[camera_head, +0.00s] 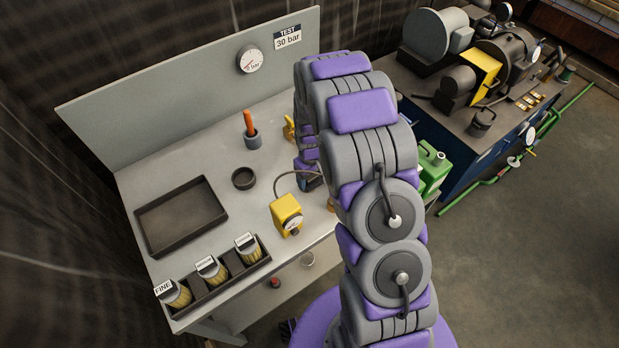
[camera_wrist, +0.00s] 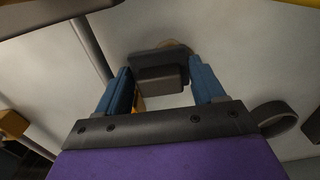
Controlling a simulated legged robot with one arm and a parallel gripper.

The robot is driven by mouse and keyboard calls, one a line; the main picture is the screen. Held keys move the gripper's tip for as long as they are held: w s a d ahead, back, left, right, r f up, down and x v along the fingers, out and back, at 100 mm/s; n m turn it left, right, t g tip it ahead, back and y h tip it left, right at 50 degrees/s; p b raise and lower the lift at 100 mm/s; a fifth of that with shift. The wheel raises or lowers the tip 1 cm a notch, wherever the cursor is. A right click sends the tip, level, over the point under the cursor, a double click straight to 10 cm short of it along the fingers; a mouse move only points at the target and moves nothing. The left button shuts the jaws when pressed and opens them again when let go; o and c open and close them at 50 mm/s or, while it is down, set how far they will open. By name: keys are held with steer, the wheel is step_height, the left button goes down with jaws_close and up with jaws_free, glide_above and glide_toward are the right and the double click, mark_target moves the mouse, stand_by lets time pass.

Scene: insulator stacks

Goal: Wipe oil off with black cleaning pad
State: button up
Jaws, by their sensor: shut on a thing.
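In the wrist view my gripper (camera_wrist: 160,69) has two blue fingers on either side of a dark block with a wider flat plate, which looks like the black cleaning pad (camera_wrist: 161,82). The pad is held between the fingers, over the pale grey table top. A tan-brown patch (camera_wrist: 176,45) shows just beyond the pad; I cannot tell whether it is oil, or whether the pad touches it. In the head view my gripper (camera_head: 313,180) is low over the bench, mostly hidden behind my arm. The pad is hidden there.
The grey bench (camera_head: 205,157) holds an empty dark tray (camera_head: 182,216), a dark ring (camera_head: 243,179), a cup with an orange-handled tool (camera_head: 252,138), a yellow gauge box (camera_head: 287,214) and a filter rack (camera_head: 228,292). A green canister (camera_head: 431,169) and machinery stand right.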

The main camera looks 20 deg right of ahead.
steer(key=shift+w+a, duration=0.2)
steer(key=shift+a, duration=0.2)
steer(key=shift+w+d+p, duration=0.2)
steer(key=shift+d+p, duration=0.15)
steer(key=shift+d, duration=0.1)
steer(key=shift+d+r, duration=0.15)
steer(key=shift+d, duration=0.6)
steer(key=shift+c, duration=0.6)
steer(key=shift+w+d+r+p, duration=0.1)
steer(key=shift+w+p, duration=0.05)
steer(key=shift+p, duration=0.15)
steer(key=shift+c, duration=0.2)
steer(key=shift+a, duration=0.6)
steer(key=shift+c, duration=1.2)
steer(key=shift+s+a+p, duration=0.2)
steer(key=shift+a+p, duration=0.1)
steer(key=shift+c, duration=0.2)
steer(key=shift+s, duration=0.1)
